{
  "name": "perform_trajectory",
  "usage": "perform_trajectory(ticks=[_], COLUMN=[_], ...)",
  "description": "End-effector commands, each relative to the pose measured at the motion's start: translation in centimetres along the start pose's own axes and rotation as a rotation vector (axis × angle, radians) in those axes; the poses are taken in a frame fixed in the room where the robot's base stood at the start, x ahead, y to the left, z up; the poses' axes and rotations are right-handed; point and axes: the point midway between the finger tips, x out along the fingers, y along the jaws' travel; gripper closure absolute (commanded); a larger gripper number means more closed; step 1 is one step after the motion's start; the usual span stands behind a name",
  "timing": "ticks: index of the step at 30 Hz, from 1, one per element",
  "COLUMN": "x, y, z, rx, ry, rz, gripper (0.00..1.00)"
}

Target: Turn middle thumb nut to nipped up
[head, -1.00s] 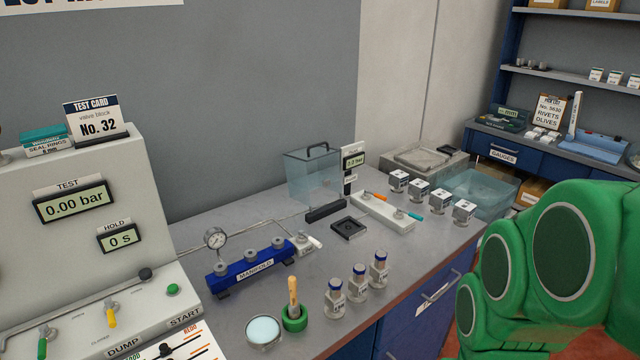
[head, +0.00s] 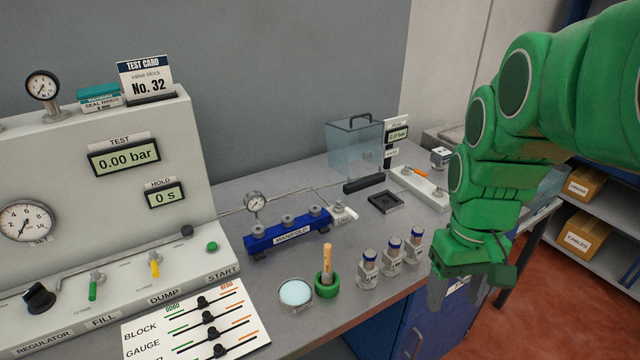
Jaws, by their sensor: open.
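The blue manifold block (head: 287,235) lies on the grey bench, with its label facing me. Several round metal fittings stand along its top, and the middle thumb nut (head: 287,219) appears to be the central one. It is too small to tell how tight it is. My gripper (head: 468,291) hangs at the right, pointing down over the bench's front edge. Its jaws are apart and empty, well to the right of the manifold.
Three small bottles (head: 391,258), a green pot with a wooden-handled tool (head: 327,280) and a round pale dish (head: 295,293) stand before the manifold. A pressure gauge (head: 254,202) rises at its left end. The test console (head: 120,200) fills the left.

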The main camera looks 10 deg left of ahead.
Motion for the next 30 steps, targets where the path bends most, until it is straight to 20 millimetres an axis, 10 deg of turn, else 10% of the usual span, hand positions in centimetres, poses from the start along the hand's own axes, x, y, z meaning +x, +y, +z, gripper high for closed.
perform_trajectory(ticks=[30], x=[-2.2], y=[-9.2], z=[-25.5], rx=[-0.660], ry=[0.051], rz=[0.059], gripper=[0.38])
